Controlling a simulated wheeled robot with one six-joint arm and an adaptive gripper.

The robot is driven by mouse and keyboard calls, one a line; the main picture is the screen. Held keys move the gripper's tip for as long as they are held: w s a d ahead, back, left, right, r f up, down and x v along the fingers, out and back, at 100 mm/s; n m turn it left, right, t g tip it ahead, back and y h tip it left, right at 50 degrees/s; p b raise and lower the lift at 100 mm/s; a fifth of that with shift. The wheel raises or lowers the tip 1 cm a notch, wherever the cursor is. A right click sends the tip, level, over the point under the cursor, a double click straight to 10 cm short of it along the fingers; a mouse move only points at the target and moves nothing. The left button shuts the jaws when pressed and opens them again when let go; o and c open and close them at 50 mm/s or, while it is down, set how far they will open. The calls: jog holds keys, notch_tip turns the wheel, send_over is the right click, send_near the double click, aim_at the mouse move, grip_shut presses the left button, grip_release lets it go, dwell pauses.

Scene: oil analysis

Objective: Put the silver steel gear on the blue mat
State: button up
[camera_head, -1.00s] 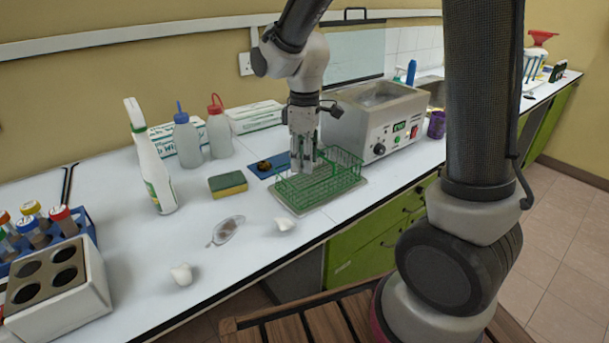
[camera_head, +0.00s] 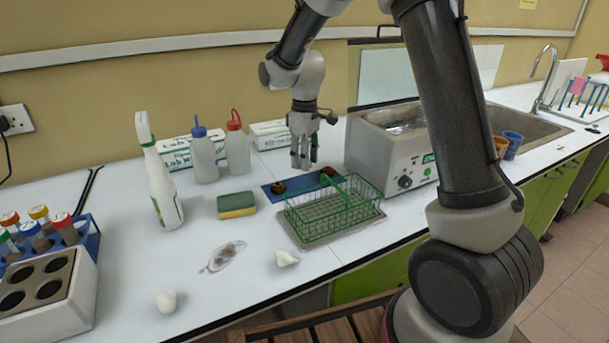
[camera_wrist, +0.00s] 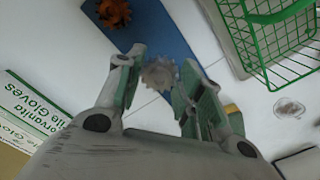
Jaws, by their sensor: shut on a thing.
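The silver steel gear (camera_wrist: 160,73) is between the fingertips of my gripper (camera_wrist: 161,72) in the wrist view. My gripper (camera_head: 303,162) is shut on it and hangs near the back edge of the blue mat (camera_head: 305,182) in the head view. The gear cannot be made out in the head view. In the wrist view the blue mat (camera_wrist: 160,35) runs beside and behind the held gear. An orange-brown gear (camera_wrist: 113,12) lies on the mat. A dark gear (camera_head: 279,187) shows on the mat's left end in the head view.
A green wire basket (camera_head: 335,208) on a tray stands just in front of the mat. A grey bath unit (camera_head: 395,150) is to the right. A sponge (camera_head: 236,204) and bottles (camera_head: 204,158) are to the left. Glove boxes (camera_head: 270,134) stand behind.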

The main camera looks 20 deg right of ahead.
aim_at(305, 183)
jog(key=shift+f, duration=2.65)
jog(key=shift+f, duration=0.1)
jog(key=o, duration=1.1)
